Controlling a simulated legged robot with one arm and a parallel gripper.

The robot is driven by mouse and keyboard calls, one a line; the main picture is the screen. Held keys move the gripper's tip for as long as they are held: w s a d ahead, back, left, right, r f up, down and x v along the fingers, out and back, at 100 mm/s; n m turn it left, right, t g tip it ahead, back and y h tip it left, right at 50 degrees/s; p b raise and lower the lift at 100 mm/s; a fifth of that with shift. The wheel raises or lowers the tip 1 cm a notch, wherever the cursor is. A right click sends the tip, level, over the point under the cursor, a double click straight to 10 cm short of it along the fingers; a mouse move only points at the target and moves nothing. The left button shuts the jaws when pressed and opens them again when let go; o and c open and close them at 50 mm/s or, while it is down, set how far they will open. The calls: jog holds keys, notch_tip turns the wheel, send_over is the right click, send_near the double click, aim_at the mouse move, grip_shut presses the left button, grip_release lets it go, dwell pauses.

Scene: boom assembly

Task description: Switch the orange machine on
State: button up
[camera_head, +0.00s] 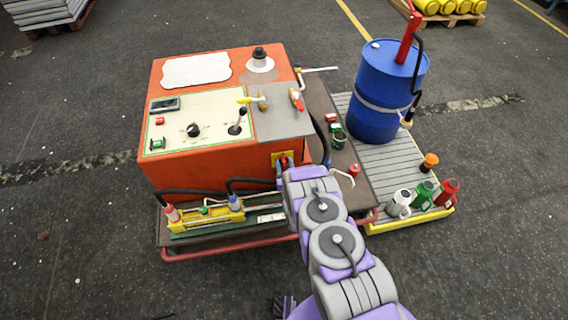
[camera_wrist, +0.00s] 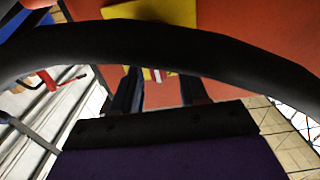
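The orange machine (camera_head: 215,170) stands on a dark wheeled base. Its sloped top has a cream control panel (camera_head: 200,120) with a black knob (camera_head: 194,130), a red button (camera_head: 160,121), a green switch (camera_head: 157,144) and a black lever (camera_head: 236,126). A yellow plate with a red part (camera_head: 284,160) is on its front side, and the yellow plate (camera_wrist: 185,10) also shows in the wrist view. My gripper (camera_wrist: 162,90) is close to this plate, with its dark fingers apart and orange surface visible between them. A black hose crosses the wrist view and hides part of the plate and fingers.
A blue drum (camera_head: 385,95) with a red pump stands on a grey slatted pallet (camera_head: 395,165) at right, with several small cans at its near edge. Black hoses (camera_head: 318,140) run near my arm. A yellow cylinder assembly (camera_head: 205,217) lies at front. Floor at left is clear.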

grip_shut()
dwell(0.5)
jog(key=shift+w+d+f+m+p, duration=0.1)
jog(key=shift+d+f+m, duration=0.35)
jog(key=shift+m, duration=2.55)
jog(key=shift+w+d+f+m+p, duration=0.15)
jog(key=shift+d+f+m, duration=0.3)
jog(key=shift+m, duration=2.55)
jog(key=shift+w+d+f+m+p, duration=0.1)
jog(key=shift+d+f+m, duration=0.35)
jog(key=shift+m, duration=2.55)
